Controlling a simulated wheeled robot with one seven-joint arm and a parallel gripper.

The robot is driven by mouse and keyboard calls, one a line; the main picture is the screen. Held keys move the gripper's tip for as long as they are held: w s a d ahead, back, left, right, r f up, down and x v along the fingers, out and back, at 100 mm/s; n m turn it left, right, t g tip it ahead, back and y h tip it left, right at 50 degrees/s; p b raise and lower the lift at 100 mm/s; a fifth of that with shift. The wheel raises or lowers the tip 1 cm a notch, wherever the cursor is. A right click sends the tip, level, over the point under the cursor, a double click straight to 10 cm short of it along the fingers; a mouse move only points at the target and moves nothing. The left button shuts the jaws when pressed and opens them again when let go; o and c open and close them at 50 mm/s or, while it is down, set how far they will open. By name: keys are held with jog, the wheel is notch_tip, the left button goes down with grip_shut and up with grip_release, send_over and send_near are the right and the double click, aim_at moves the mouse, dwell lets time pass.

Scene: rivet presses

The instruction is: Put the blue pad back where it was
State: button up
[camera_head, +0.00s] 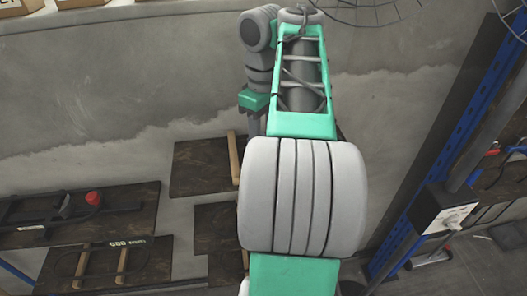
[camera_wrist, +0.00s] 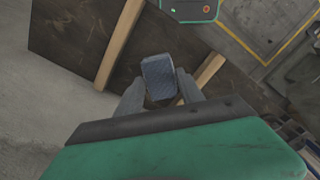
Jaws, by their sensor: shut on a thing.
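The blue pad (camera_wrist: 159,80) shows in the wrist view, between the two grey fingers of my gripper (camera_wrist: 160,92). The gripper is shut on it. The pad is a small bluish block with a patterned face, and its lower part is hidden by the fingers. Behind it are dark brown boards with light wooden strips; I cannot tell how far the pad is from them. In the head view my own arm fills the middle and hides the gripper and the pad.
Dark boards (camera_head: 203,167) with wooden strips lie left of my arm. A dark board (camera_head: 130,205) holds black tools and a red knob (camera_head: 93,198). A blue rack upright (camera_head: 440,140) stands at right. A yellow floor line (camera_wrist: 240,40) crosses the wrist view.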

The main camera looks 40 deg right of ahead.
notch_tip(320, 180, down, 3)
jog(key=shift+f+b, duration=0.2)
jog(key=shift+b, duration=0.7)
jog(key=shift+r, duration=0.1)
jog(key=o, duration=1.2)
notch_tip(320, 180, up, 12)
jog(key=p, duration=1)
jog(key=w+a+f+t, duration=0.1)
jog(key=w+a, duration=0.1)
jog(key=a, duration=0.5)
jog(key=w+a+f+t, duration=0.1)
jog(key=w+a+f, duration=0.15)
jog(key=a, duration=0.45)
jog(key=s+a+f+m+t, duration=0.2)
jog(key=s+a+f+t, duration=0.1)
jog(key=a+f, duration=0.4)
jog(key=a, duration=0.2)
jog(key=shift+a, duration=0.35)
